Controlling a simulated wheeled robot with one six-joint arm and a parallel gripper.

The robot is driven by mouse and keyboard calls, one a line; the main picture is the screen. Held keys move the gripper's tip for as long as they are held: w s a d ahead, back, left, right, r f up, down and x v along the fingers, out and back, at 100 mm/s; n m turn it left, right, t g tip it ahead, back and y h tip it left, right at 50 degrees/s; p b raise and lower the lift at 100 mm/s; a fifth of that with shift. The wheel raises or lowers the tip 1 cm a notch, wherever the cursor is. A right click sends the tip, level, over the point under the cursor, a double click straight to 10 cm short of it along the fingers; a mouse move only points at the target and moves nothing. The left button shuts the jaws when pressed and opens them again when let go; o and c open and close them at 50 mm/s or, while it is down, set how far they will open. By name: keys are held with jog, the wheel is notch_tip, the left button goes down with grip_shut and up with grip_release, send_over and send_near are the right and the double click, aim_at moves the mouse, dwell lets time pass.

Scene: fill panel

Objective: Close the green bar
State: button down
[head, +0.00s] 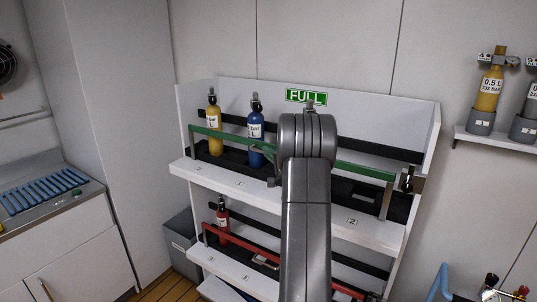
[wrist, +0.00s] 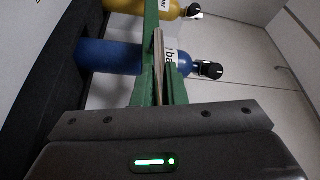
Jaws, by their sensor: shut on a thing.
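The green bar (head: 225,137) runs along the front of the upper shelf, in front of a yellow cylinder (head: 214,122) and a blue cylinder (head: 255,130). Its right end lies near a dark latch-like fitting (head: 408,181) at the right side; whether they are engaged is unclear. My arm covers the bar's middle. In the wrist view the bar (wrist: 151,25) runs up the picture between the jaws of my gripper (wrist: 161,65), which is shut on it. The blue cylinder (wrist: 110,57) and yellow cylinder (wrist: 150,7) lie beyond. In the head view the jaws are mostly hidden.
A lower shelf has a red bar (head: 250,243) and a red cylinder (head: 222,217). A green "FULL" sign (head: 306,97) is on the back panel. A wall shelf (head: 497,138) with cylinders is at right, a counter (head: 45,205) at left.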

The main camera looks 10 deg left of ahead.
jog(key=shift+r, duration=0.2)
jog(key=c, duration=1.5)
grip_release()
jog(key=shift+w+d+f, duration=0.1)
jog(key=shift+w, duration=0.1)
jog(key=shift+s, duration=0.1)
jog(key=b+v, duration=0.3)
jog(key=v, duration=1)
jog(key=shift+s+d, duration=0.25)
jog(key=p+x, duration=0.3)
jog(key=x, duration=1.1)
jog(key=shift+f, duration=0.15)
jog(key=shift+s, duration=0.25)
